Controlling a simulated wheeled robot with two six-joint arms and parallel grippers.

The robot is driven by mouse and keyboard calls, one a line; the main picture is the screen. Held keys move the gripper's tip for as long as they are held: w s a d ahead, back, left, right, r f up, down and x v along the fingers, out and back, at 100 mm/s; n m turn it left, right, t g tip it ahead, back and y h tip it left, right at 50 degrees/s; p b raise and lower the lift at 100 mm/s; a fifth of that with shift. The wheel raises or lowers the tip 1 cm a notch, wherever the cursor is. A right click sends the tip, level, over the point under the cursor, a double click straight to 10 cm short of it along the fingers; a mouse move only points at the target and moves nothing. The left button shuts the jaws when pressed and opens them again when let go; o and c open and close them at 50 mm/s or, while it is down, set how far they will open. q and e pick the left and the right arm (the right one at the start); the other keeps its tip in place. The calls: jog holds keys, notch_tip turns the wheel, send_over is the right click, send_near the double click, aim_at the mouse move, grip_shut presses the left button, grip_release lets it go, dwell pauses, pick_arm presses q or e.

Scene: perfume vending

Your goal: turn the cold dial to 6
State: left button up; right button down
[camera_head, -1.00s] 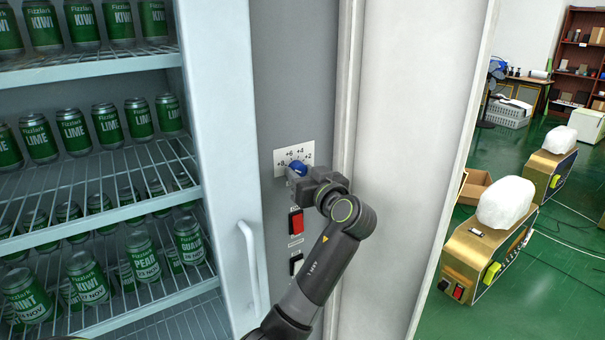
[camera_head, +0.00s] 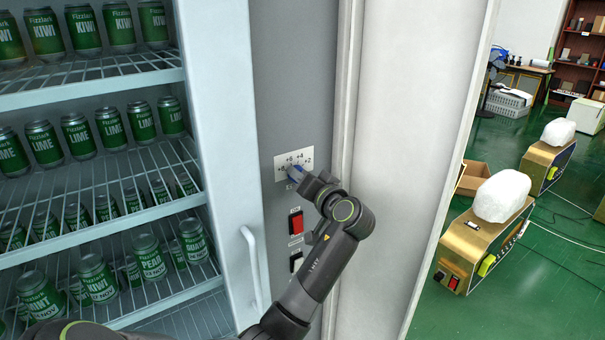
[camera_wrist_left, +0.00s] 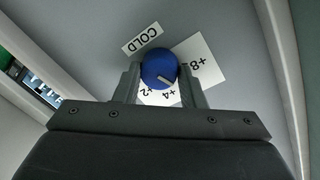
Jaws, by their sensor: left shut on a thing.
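The blue cold dial (camera_wrist_left: 159,68) sits on a grey panel, in front of a white scale plate (camera_head: 281,160). In the head view the plate reads +8, +6, +4 and +2, partly covered. My left gripper (camera_head: 299,178) reaches the dial from the lower right. In the left wrist view my left gripper (camera_wrist_left: 159,82) is shut on the dial, one finger on each side. The dial's pale pointer mark slants to the lower right, between +4 and +8; the +6 is hidden by a finger there. My right gripper is out of view.
Below the dial are a red switch (camera_head: 297,223) and a dark switch (camera_head: 296,262). A door handle (camera_head: 251,268) and shelves of green cans (camera_head: 76,134) are left. A pale door panel (camera_head: 405,130) stands right of my arm.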

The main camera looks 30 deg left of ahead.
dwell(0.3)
pick_arm(q)
jog(key=o, duration=1)
